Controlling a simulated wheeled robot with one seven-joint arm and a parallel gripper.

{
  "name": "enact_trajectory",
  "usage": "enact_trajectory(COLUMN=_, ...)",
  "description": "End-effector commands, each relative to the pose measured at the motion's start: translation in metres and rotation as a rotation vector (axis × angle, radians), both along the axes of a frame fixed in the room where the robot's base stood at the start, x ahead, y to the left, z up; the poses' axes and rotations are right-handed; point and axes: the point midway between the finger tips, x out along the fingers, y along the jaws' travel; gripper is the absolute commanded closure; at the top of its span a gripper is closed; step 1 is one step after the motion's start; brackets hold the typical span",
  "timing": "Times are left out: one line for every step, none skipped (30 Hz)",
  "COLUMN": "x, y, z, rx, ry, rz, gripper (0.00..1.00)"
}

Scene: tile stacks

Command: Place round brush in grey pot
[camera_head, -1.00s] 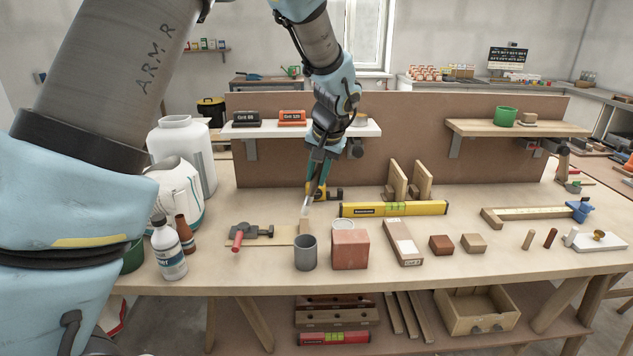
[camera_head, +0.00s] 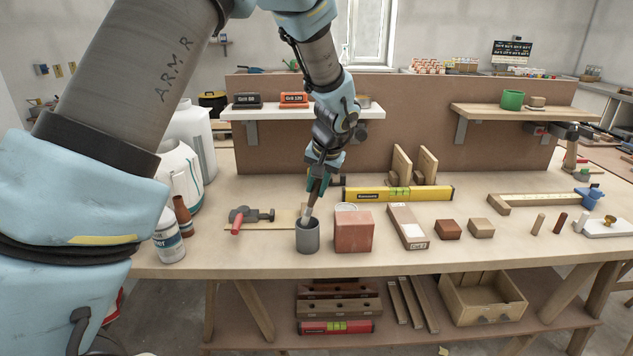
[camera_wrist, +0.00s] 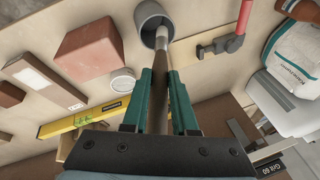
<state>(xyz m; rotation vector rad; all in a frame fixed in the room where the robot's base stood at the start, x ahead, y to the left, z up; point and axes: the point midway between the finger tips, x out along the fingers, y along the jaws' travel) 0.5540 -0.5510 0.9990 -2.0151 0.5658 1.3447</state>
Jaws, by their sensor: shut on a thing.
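The grey pot (camera_head: 308,238) stands upright near the front of the bench, left of a red block. The round brush (camera_head: 307,213) has a light tip, which points down into the mouth of the pot. My gripper (camera_head: 317,186) is above the pot and shut on the brush's handle. In the wrist view, my gripper (camera_wrist: 163,100) has its green fingers on either side of the brush (camera_wrist: 162,45), whose far end lies within the rim of the grey pot (camera_wrist: 146,14). How deep the tip sits is hidden by the pot wall.
The red block (camera_head: 353,231) stands close to the pot's right. A clamp with a red handle (camera_head: 237,222) lies to its left. A yellow level (camera_head: 398,193) lies behind. Bottles and jugs (camera_head: 180,172) crowd the bench's left end.

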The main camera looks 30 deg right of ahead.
Motion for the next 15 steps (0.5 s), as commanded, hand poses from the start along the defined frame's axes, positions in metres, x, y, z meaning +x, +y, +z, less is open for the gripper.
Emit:
enact_trajectory(x=0.0, y=0.0, z=-0.01, rx=0.001, ry=0.001, rz=0.0, gripper=1.0)
enact_trajectory(x=0.0, y=0.0, z=-0.014, rx=0.001, ry=0.001, rz=0.0, gripper=1.0)
enact_trajectory(x=0.0, y=0.0, z=-0.018, rx=0.001, ry=0.001, rz=0.0, gripper=1.0)
enact_trajectory(x=0.0, y=0.0, z=-0.022, rx=0.001, ry=0.001, rz=0.0, gripper=1.0)
enact_trajectory(x=0.0, y=0.0, z=-0.025, rx=0.001, ry=0.001, rz=0.0, gripper=1.0)
enact_trajectory(x=0.0, y=0.0, z=-0.029, rx=0.001, ry=0.001, rz=0.0, gripper=1.0)
enact_trajectory(x=0.0, y=0.0, z=-0.033, rx=0.001, ry=0.001, rz=0.0, gripper=1.0)
enact_trajectory(x=0.0, y=0.0, z=-0.036, rx=0.001, ry=0.001, rz=0.0, gripper=1.0)
enact_trajectory(x=0.0, y=0.0, z=-0.04, rx=0.001, ry=0.001, rz=0.0, gripper=1.0)
enact_trajectory(x=0.0, y=0.0, z=-0.043, rx=0.001, ry=0.001, rz=0.0, gripper=1.0)
enact_trajectory(x=0.0, y=0.0, z=-0.046, rx=0.001, ry=0.001, rz=0.0, gripper=1.0)
enact_trajectory(x=0.0, y=0.0, z=-0.049, rx=0.001, ry=0.001, rz=0.0, gripper=1.0)
enact_trajectory(x=0.0, y=0.0, z=-0.052, rx=0.0, ry=0.0, rz=0.0, gripper=1.0)
enact_trajectory(x=0.0, y=0.0, z=-0.054, rx=0.0, ry=0.0, rz=0.0, gripper=1.0)
enact_trajectory(x=0.0, y=0.0, z=-0.056, rx=0.0, ry=0.0, rz=0.0, gripper=1.0)
